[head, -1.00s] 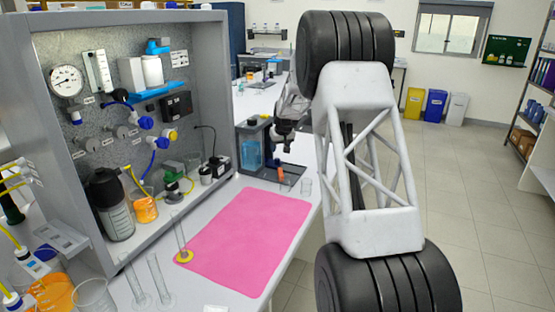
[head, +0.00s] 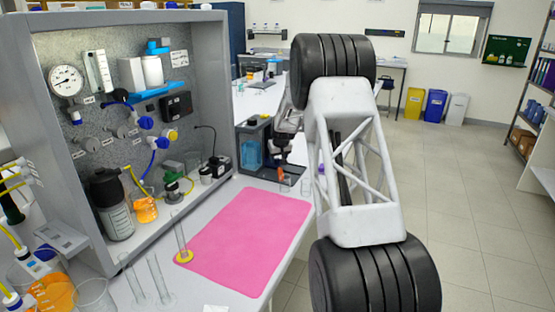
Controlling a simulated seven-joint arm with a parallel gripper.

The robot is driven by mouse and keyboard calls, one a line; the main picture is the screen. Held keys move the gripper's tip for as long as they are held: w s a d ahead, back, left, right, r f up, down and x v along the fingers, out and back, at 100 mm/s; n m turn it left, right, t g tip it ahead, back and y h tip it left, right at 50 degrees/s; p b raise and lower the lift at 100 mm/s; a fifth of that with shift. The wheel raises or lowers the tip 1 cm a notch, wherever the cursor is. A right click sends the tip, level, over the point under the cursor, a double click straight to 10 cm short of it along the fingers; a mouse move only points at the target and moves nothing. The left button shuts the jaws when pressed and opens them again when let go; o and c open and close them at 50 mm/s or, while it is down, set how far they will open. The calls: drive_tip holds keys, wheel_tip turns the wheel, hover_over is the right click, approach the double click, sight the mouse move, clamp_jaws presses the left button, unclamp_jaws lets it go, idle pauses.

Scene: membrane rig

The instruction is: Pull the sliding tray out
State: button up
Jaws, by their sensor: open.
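A dark-framed unit (head: 252,148) with a blue, see-through part stands on the bench beyond the pink mat. A low dark tray (head: 290,180) shows at its right side, near an orange piece (head: 281,173); I cannot tell surely whether it is the sliding tray. My gripper (head: 282,158) is small and dark, by the right side of this unit, above the low tray. It is open. Its fingertips are hard to make out, and I cannot tell whether they touch anything.
The pink mat (head: 245,235) is bare. A glass cylinder with a yellow base (head: 183,257) stands at its left edge. A grey panel rig with gauge (head: 66,82), bottles and tubing stands on the left. My large arm links hide the bench's right side.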

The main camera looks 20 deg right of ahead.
drive_tip(key=shift+w+f, duration=0.1)
drive_tip(key=shift+f, duration=0.2)
clamp_jaws()
drive_tip(key=shift+s+d, duration=4)
drive_tip(key=shift+s, duration=0.05)
unclamp_jaws()
drive_tip(key=shift+r, duration=0.15)
